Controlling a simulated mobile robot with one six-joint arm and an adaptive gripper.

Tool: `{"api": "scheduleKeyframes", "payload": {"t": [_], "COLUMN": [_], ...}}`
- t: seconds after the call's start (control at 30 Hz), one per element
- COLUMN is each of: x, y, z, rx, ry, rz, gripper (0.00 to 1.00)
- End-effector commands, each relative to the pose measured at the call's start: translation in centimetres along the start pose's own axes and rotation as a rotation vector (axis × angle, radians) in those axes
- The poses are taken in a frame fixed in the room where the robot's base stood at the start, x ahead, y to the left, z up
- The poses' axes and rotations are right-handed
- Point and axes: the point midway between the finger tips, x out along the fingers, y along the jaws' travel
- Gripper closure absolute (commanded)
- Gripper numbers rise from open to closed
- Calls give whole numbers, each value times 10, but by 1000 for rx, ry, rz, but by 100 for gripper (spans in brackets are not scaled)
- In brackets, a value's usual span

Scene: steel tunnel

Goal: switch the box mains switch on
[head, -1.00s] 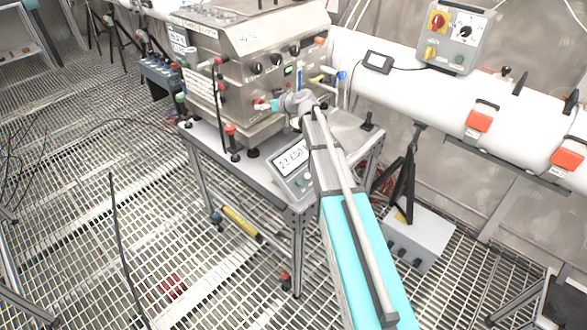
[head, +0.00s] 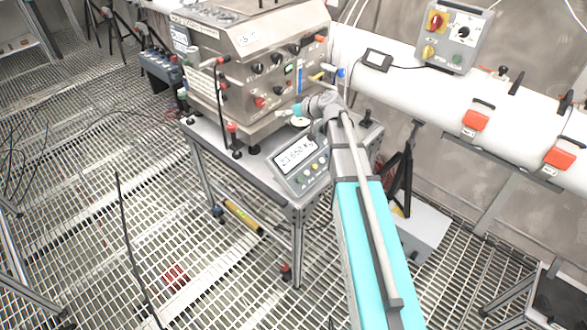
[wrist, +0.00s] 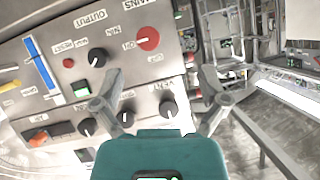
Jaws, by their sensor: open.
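The box (head: 232,72) is a grey metal cabinet on the table. Its mains switch (wrist: 148,39) is a round red knob with a white mark, with MAINS, ON and OFF printed around it. In the head view the mains switch (head: 260,102) sits low on the front panel. My gripper (wrist: 160,86) is open and empty in front of the panel, apart from the red knob. It also shows in the head view (head: 284,114), right of and slightly below the knob.
Several black knobs, such as the VENT knob (wrist: 168,109), and a green button (wrist: 80,90) are close by on the panel. A weighing display (head: 300,155) stands below my arm. A white tube (head: 450,95) runs along the wall at right.

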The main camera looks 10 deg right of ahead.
Motion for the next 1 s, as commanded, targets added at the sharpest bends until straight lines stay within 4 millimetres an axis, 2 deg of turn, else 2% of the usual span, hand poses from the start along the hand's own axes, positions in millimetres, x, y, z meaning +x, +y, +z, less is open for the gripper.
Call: {"api": "scheduleKeyframes", "payload": {"t": [0.2,0.57,1.0], "x": [-4,-15,-38], "y": [-22,-52,-82], "z": [24,64,112], "rx": [34,101,191], "ry": [-103,-279,-497], "rz": [-9,5,73], "gripper": [7,7,7]}}
